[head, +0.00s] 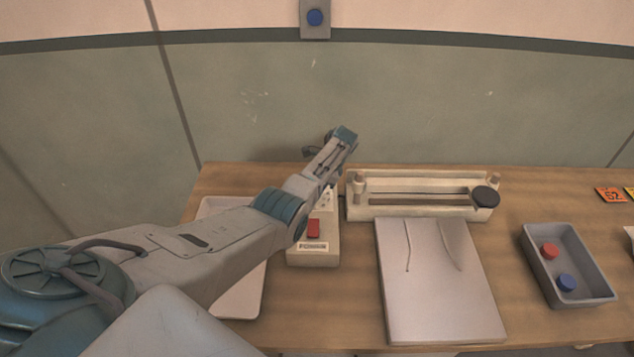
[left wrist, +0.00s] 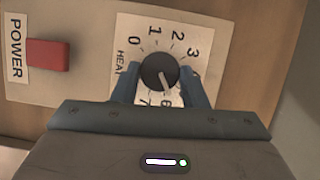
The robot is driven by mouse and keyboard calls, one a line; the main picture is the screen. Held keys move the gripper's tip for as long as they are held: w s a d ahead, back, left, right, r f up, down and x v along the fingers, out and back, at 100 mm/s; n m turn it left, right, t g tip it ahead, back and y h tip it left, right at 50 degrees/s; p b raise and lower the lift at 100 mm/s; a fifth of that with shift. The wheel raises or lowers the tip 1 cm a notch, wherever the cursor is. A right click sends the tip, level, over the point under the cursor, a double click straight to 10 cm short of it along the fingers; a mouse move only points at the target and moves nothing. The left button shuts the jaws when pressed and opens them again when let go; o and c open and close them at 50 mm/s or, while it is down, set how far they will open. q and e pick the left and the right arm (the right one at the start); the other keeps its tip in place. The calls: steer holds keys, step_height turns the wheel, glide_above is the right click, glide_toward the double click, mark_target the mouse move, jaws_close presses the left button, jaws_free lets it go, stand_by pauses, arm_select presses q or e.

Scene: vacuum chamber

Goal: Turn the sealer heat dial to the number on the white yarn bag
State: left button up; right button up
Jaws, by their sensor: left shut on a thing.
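The heat dial (left wrist: 160,72) is a black round knob with a white pointer line on a white number plate (left wrist: 120,50). The pointer aims down-right in the left wrist view, near the 6. Numbers 0 to 3, 6 and 7 show; my finger hides those between 3 and 6. My left gripper (left wrist: 158,78) is shut on the knob, one finger each side. In the head view my arm mostly covers the dial on the control box (head: 313,254) with its red power switch (head: 313,228). No white yarn bag with a readable number is recognisable. My right gripper is not in view.
The sealer bar (head: 415,213) with a black knob lies right of the box. A pale flat panel (head: 440,290) lies in front. A grey tray (head: 598,293) holds red and blue buttons. Orange cards (head: 610,194) lie far right. A white tray (head: 240,300) is under my arm.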

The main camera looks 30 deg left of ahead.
arm_select(q)
steer(key=shift+m+t, duration=0.5)
steer(key=shift+m, duration=0.6)
steer(key=shift+r, duration=0.1)
steer(key=o, duration=0.9)
steer(key=shift+o, duration=0.2)
steer(key=b+v, duration=0.3)
steer(key=v, duration=0.7)
steer(key=shift+d+r, duration=0.3)
steer(key=shift+d, duration=0.05)
steer(key=shift+f, duration=0.15)
